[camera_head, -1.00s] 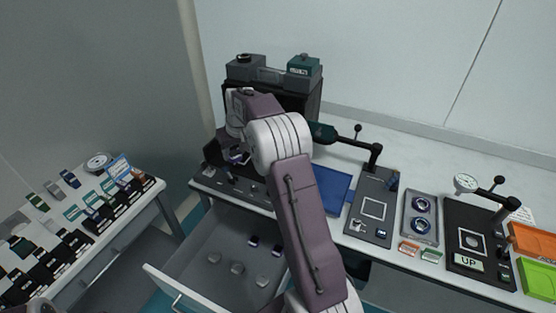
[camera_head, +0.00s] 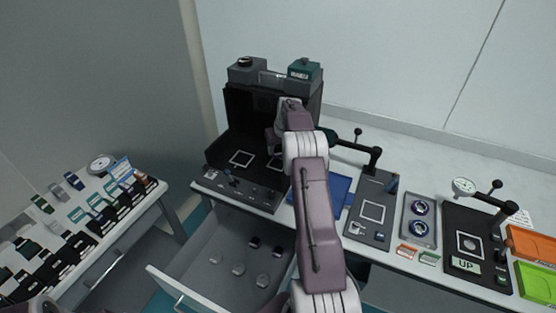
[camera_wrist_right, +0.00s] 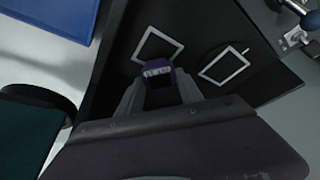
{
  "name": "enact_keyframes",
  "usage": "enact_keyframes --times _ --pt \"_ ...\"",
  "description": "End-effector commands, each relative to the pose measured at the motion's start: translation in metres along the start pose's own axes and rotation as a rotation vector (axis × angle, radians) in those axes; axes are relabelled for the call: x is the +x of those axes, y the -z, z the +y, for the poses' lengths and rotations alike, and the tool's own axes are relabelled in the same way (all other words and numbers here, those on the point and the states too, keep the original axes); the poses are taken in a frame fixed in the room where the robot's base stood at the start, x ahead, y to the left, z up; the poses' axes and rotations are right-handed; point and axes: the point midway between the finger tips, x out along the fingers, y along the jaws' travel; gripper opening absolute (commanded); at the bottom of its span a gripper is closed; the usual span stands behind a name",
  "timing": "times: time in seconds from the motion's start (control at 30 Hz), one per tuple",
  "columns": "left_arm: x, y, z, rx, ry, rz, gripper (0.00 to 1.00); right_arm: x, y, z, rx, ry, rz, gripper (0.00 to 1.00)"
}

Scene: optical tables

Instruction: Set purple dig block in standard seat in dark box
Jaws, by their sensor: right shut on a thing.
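The purple block (camera_wrist_right: 157,70) with a pale label shows in the right wrist view between the fingers of my right gripper (camera_wrist_right: 160,84), which is shut on it. The dark box (camera_head: 238,122) stands open at the back of the table. In the head view my right gripper (camera_head: 277,146) is inside the box, over its right part, and hides the block. Two white square outlines mark the box floor, a left one (camera_head: 242,158) and a right one (camera_head: 275,165) partly covered. In the wrist view the block is above the floor near one outline (camera_wrist_right: 158,46); contact cannot be told.
A grey unit (camera_head: 246,70) and a teal unit (camera_head: 304,69) sit on top of the box. A blue mat (camera_head: 335,187) and a lever press (camera_head: 373,160) stand to its right. An open drawer (camera_head: 215,262) is below. A side table with several small blocks is at left.

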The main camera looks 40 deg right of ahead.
Motion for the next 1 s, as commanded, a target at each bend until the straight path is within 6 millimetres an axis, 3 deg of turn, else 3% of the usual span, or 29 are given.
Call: enact_keyframes --times 0.23,0.63,0.67,0.73,1.0 --pt "0.003 0.0 0.0 0.0 0.0 0.0 1.0 0.041 -0.018 -0.001 0.002 0.002 -0.004 0.01" --pt "0.004 -0.001 0.0 0.0 0.0 0.0 1.0 0.047 -0.02 -0.001 0.0 0.001 -0.002 0.01" --pt "0.004 0.0 0.0 0.0 0.0 0.0 1.0 0.047 -0.02 -0.001 0.0 0.001 -0.002 0.46" --pt "0.004 0.0 0.0 0.0 0.0 0.0 1.0 0.047 -0.02 -0.001 0.0 0.001 -0.002 0.65" --pt "0.003 0.0 0.0 0.0 0.0 0.0 1.0 0.045 -0.02 -0.001 0.0 0.001 -0.002 0.65"
